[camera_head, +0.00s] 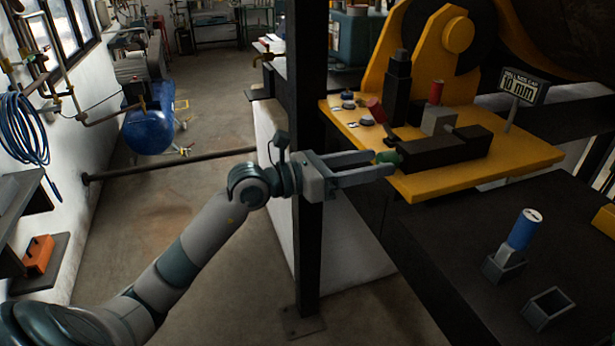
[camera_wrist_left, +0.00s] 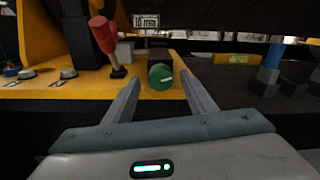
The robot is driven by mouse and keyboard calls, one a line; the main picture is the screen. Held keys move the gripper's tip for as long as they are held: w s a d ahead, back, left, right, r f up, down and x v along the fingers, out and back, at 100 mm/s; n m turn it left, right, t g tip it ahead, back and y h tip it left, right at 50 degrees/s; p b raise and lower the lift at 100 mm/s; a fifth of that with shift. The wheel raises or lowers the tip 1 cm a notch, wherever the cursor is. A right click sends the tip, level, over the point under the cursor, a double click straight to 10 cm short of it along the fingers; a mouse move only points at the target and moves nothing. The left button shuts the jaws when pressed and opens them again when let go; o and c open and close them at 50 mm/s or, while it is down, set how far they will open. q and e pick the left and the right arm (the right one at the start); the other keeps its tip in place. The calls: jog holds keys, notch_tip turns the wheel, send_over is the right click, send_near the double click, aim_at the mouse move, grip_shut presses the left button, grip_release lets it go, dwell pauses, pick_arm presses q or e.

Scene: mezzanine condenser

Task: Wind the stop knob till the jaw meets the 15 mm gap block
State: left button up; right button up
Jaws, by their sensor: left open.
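The green stop knob (camera_head: 387,157) sits on the near end of a dark slide block (camera_head: 445,150) on a yellow plate. My left gripper (camera_head: 385,162) is open, its two fingers pointing at the knob. In the left wrist view the knob (camera_wrist_left: 161,77) shows between the fingertips (camera_wrist_left: 160,84), with room on both sides. A grey block with a red handle (camera_head: 436,93) stands by the slide block. A blue-handled block (camera_head: 524,230) stands in a socket on the dark bench. I cannot tell either block's size or whether the jaw touches one. My right gripper is not in view.
A sign (camera_head: 524,86) reads 10 mm. A red lever (camera_head: 375,109) and several buttons (camera_head: 348,96) are left of the knob on the yellow plate (camera_head: 470,182). An empty socket (camera_head: 548,309) is on the bench. A dark post (camera_head: 307,230) stands beside my left wrist.

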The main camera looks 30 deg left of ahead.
pick_arm(q)
jog(key=b+v, duration=0.6)
jog(key=v, duration=0.9)
jog(key=shift+s+b, duration=0.2)
jog(key=shift+b, duration=0.2)
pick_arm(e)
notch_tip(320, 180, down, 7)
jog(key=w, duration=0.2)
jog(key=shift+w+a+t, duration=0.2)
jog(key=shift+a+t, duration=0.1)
pick_arm(q)
jog(key=shift+a, duration=0.15)
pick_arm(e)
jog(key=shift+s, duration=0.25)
